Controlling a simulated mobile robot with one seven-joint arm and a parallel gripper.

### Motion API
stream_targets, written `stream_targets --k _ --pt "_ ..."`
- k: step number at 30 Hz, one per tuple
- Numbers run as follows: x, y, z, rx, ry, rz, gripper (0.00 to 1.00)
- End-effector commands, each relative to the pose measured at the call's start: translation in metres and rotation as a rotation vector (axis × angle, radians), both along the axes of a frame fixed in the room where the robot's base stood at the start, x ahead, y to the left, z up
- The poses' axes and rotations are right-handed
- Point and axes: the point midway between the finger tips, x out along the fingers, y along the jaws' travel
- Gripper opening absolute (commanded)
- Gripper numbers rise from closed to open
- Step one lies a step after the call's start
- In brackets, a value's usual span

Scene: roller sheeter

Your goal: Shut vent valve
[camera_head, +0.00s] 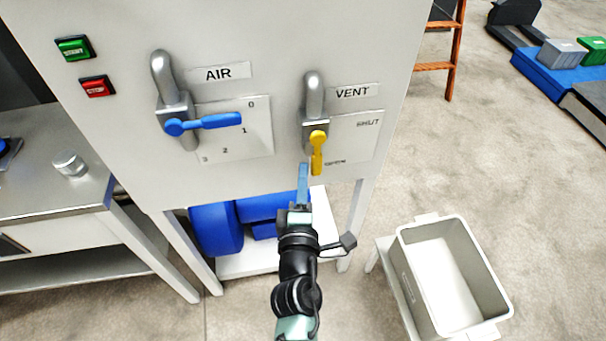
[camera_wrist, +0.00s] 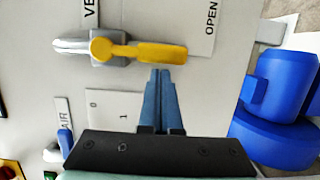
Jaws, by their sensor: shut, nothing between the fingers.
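The vent valve has a yellow lever (camera_head: 318,153) on a grey pipe under the VENT label (camera_head: 353,92). The lever points down, towards the OPEN mark (camera_head: 335,162); the SHUT mark (camera_head: 368,124) is higher up on the right of its plate. My gripper (camera_head: 304,170) is shut and empty, just below and slightly left of the lever's lower end in the head view. In the wrist view the yellow lever (camera_wrist: 140,52) lies across the top, and the blue fingertips (camera_wrist: 161,74) are close beside it. I cannot tell whether they touch it.
Left of the vent valve is the AIR valve with a blue lever (camera_head: 203,123). Green (camera_head: 74,48) and red (camera_head: 97,87) buttons are at the panel's upper left. A blue tank (camera_head: 216,229) sits below the panel. A grey bin (camera_head: 450,280) stands at lower right.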

Motion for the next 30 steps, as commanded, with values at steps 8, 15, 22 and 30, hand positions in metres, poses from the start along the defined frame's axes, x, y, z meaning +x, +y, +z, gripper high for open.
stream_targets --k 8,15,22,30 --pt "0.001 -0.004 -0.002 -0.049 -0.014 0.0 0.0" --pt "0.002 -0.006 -0.003 -0.081 -0.021 -0.001 0.0" --pt "0.003 -0.01 -0.004 -0.12 -0.033 -0.002 0.0" --pt "0.005 -0.019 -0.008 -0.227 -0.061 -0.003 0.0"
